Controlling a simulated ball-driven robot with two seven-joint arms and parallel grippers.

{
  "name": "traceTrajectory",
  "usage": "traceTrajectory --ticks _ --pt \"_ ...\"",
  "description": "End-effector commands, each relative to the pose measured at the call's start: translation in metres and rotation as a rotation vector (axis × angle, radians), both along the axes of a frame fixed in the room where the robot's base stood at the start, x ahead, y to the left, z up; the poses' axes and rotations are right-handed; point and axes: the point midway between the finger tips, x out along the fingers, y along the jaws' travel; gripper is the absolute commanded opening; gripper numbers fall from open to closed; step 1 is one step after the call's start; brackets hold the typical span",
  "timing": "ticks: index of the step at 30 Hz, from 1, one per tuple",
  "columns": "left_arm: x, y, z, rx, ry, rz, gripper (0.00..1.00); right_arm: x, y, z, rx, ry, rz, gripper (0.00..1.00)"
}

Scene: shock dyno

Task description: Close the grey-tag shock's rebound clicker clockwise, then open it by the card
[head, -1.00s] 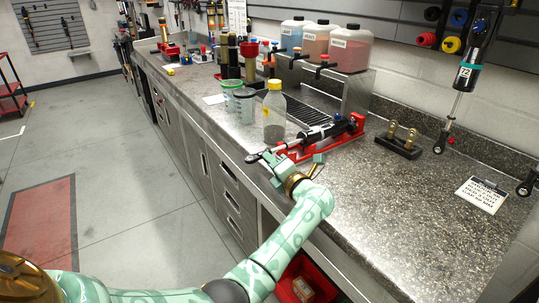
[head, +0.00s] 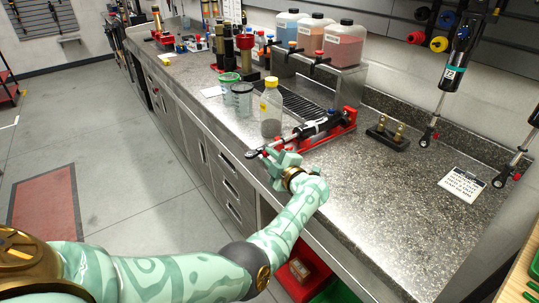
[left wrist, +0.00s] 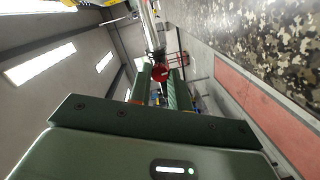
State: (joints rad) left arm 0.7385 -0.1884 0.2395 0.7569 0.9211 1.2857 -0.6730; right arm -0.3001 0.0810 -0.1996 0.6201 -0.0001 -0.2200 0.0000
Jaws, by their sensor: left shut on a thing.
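A black shock (head: 318,127) with a pale band lies in a red cradle (head: 350,117) on the bench, its rod pointing to the front edge. I cannot make out a grey tag. My left gripper (head: 270,158) is at the rod-end of this shock, over the bench's front edge. In the left wrist view, my left gripper (left wrist: 161,88) has its two green fingers on either side of a round red knob (left wrist: 160,73), shut on it. The white printed card (head: 462,185) lies flat on the bench at right, its text too small to read. My right gripper is not in view.
Other shocks (head: 455,70) hang at the right. The bench (head: 365,195) is clear before the card.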

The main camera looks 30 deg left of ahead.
Motion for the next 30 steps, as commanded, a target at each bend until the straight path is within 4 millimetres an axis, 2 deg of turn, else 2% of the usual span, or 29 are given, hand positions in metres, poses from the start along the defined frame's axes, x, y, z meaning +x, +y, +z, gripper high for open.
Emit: traceTrajectory --ticks 9,25,26,27,30 --pt "0.0000 -0.0011 -0.0006 0.041 0.104 -0.007 0.00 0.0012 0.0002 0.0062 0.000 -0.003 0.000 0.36" --pt "-0.0003 -0.0009 -0.0017 0.049 0.124 -0.008 0.00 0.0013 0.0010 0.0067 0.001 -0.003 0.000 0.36" --pt "-0.0003 -0.0009 -0.0017 0.049 0.124 -0.008 0.28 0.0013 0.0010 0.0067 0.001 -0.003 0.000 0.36" --pt "-0.0004 -0.0009 -0.0016 0.048 0.123 -0.008 0.39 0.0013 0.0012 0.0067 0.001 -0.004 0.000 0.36" --pt "-0.0003 -0.0007 -0.0012 0.049 0.122 -0.008 0.41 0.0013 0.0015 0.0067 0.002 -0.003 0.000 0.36"
